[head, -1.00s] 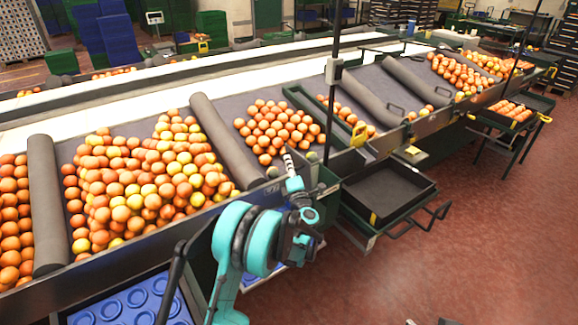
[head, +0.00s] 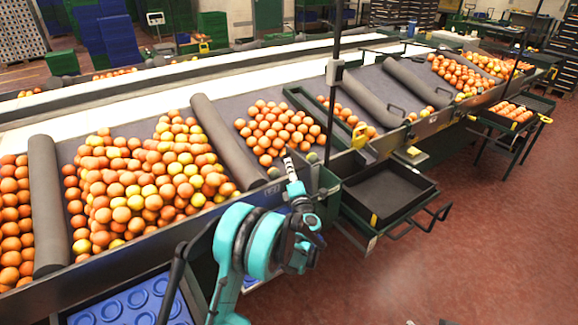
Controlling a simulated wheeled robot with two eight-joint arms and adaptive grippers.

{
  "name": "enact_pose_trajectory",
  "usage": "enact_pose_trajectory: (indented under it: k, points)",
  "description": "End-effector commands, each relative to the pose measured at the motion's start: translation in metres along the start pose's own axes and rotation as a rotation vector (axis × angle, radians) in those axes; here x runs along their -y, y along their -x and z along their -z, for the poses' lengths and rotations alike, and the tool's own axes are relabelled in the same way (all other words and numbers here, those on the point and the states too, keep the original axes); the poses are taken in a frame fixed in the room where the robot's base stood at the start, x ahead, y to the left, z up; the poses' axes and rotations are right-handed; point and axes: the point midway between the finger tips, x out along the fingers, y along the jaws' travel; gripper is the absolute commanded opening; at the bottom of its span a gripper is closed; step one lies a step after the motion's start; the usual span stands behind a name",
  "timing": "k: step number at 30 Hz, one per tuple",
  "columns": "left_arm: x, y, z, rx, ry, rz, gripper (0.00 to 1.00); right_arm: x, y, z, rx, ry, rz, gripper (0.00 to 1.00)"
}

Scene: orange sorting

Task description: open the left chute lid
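My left arm comes up from the bottom in teal and black. Its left gripper (head: 289,163) is small and pale at the lower front edge of the chute holding a pile of oranges (head: 275,128). Whether its fingers are open or shut is too small to tell. A dark upright panel (head: 326,184) stands just right of the gripper, at the chute's lower end. I cannot tell whether this is the left chute lid, or whether the gripper touches it. My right gripper is not in view.
A black empty tray (head: 388,190) juts out to the right of the gripper. A dark upright post (head: 333,100) stands behind it. A larger orange pile (head: 140,185) fills the chute at left. Red floor (head: 480,240) is clear at right.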

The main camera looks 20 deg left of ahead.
Motion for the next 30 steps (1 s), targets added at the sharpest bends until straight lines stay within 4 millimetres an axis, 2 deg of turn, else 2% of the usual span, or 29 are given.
enact_pose_trajectory:
  k: [9,15,19,30]
  points:
    - [0.000,0.070,0.000,0.001,-0.001,0.000,0.20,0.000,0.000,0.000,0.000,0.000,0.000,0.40]
    - [0.000,0.097,0.001,-0.001,0.000,0.000,0.20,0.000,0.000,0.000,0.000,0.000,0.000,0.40]
    - [-0.001,0.103,0.001,-0.001,-0.001,0.000,0.20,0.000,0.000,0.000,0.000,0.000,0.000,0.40]
    - [-0.001,0.103,0.001,-0.002,-0.001,-0.001,0.20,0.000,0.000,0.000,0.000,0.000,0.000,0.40]
